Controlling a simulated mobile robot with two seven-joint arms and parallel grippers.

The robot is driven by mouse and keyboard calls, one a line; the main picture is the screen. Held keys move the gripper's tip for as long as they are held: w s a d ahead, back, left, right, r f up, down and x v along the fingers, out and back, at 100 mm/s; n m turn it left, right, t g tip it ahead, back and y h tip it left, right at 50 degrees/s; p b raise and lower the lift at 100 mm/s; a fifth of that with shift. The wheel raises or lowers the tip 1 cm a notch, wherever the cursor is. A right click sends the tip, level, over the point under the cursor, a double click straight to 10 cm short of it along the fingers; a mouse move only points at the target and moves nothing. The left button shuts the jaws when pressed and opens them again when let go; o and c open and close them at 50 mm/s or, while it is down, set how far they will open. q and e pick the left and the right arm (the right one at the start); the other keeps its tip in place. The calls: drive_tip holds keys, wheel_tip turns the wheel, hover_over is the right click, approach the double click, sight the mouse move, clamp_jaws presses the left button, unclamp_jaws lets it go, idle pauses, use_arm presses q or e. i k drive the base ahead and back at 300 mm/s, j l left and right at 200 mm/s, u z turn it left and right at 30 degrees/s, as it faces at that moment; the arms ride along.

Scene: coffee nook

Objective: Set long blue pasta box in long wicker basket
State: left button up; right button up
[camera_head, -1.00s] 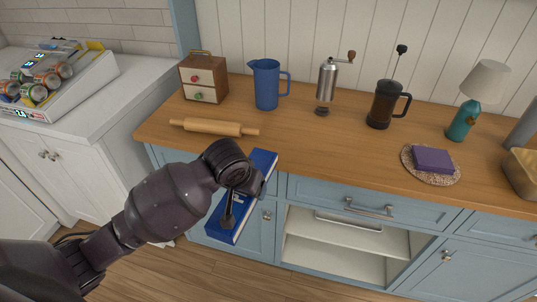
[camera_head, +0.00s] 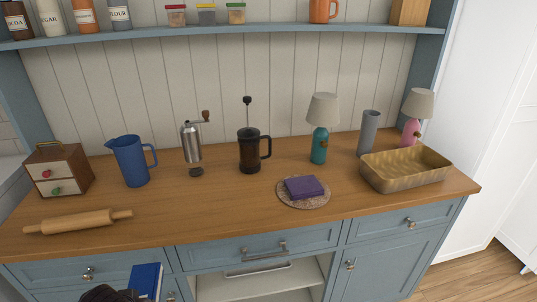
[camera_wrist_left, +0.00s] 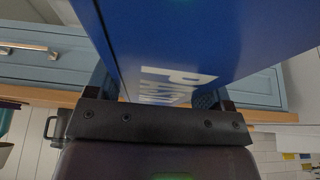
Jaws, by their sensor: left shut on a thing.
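The long blue pasta box (camera_head: 147,280) shows at the bottom of the head view, in front of the counter's drawers. In the left wrist view the blue box (camera_wrist_left: 215,40) fills the upper middle, with white lettering partly visible. My left gripper (camera_wrist_left: 160,95) is shut on the box, one finger on each side. In the head view only a dark bit of my left arm shows at the bottom edge. The long wicker basket (camera_head: 405,180) stands at the right end of the wooden counter; it looks empty. My right gripper is not in view.
On the counter (camera_head: 240,218) stand a rolling pin (camera_head: 78,222), small drawer box (camera_head: 60,172), blue pitcher (camera_head: 130,160), grinder (camera_head: 192,148), French press (camera_head: 250,150), purple cloth (camera_head: 304,187) on a round mat, teal lamp (camera_head: 320,140), grey cylinder (camera_head: 368,133) and pink lamp (camera_head: 411,130). A shelf (camera_head: 250,36) runs above.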

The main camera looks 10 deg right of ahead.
sight(405, 168)
drive_tip(key=l, duration=1.75)
drive_tip(key=k+l, duration=0.1)
drive_tip(key=l, duration=1.65)
drive_tip(key=i+u, duration=0.05)
